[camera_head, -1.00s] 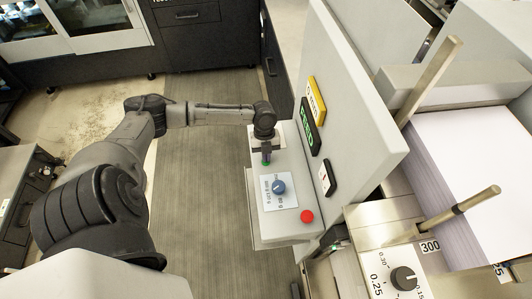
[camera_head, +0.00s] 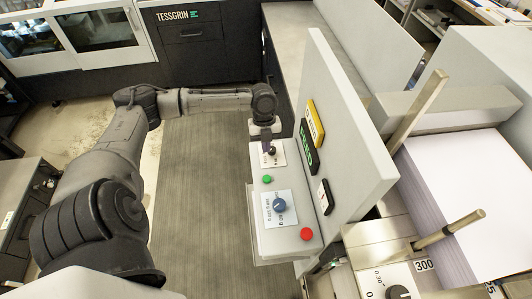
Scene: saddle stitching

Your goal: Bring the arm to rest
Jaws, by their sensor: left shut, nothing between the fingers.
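My left arm reaches in from the left, and its gripper (camera_head: 269,150) points down over the far end of the grey control panel (camera_head: 285,242). The gripper is shut, with nothing seen in it. Its tip is at or just above a small dark knob on a pale plate (camera_head: 279,154); I cannot tell if they touch. Nearer on the panel are a green button (camera_head: 267,179), a blue dial (camera_head: 279,205) on a white plate and a red button (camera_head: 306,234). My right gripper is not in view.
An upright grey board (camera_head: 345,130) with yellow, green and white labels stands right of the panel. A paper stack (camera_head: 470,185) lies further right beside metal rods. A black dial (camera_head: 398,292) is at the bottom right. Open floor (camera_head: 200,200) lies left of the panel.

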